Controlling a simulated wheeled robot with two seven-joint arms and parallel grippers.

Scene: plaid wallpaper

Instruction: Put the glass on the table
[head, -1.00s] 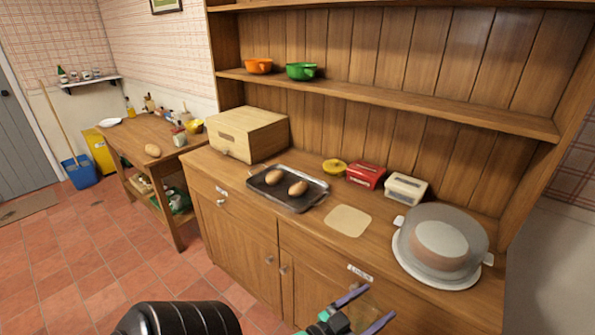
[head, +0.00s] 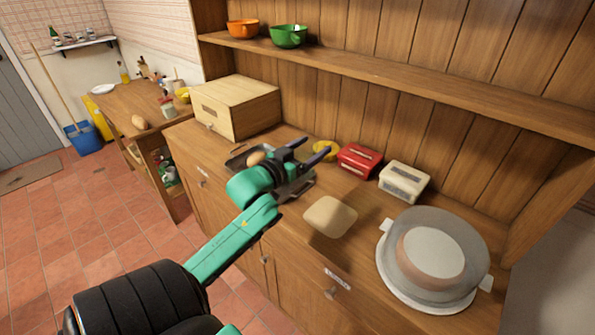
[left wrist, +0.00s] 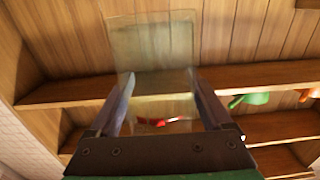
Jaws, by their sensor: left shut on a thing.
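My left gripper (head: 316,147) is over the wooden sideboard, in front of the baking tray. In the left wrist view, its two fingers (left wrist: 161,88) are closed on a clear, see-through glass (left wrist: 155,48). The glass stands up between the fingers, with shelves visible through it. In the head view the glass is too faint to make out clearly. A wooden table (head: 110,106) stands at the far left, beyond the sideboard, away from the gripper. My right gripper is not in view.
The sideboard holds a wooden bread box (head: 237,104), a partly hidden tray (head: 236,161), a red tin (head: 358,160), a cream tin (head: 404,181), a board (head: 330,216) and a covered dish (head: 432,262). Open tiled floor (head: 60,215) lies left.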

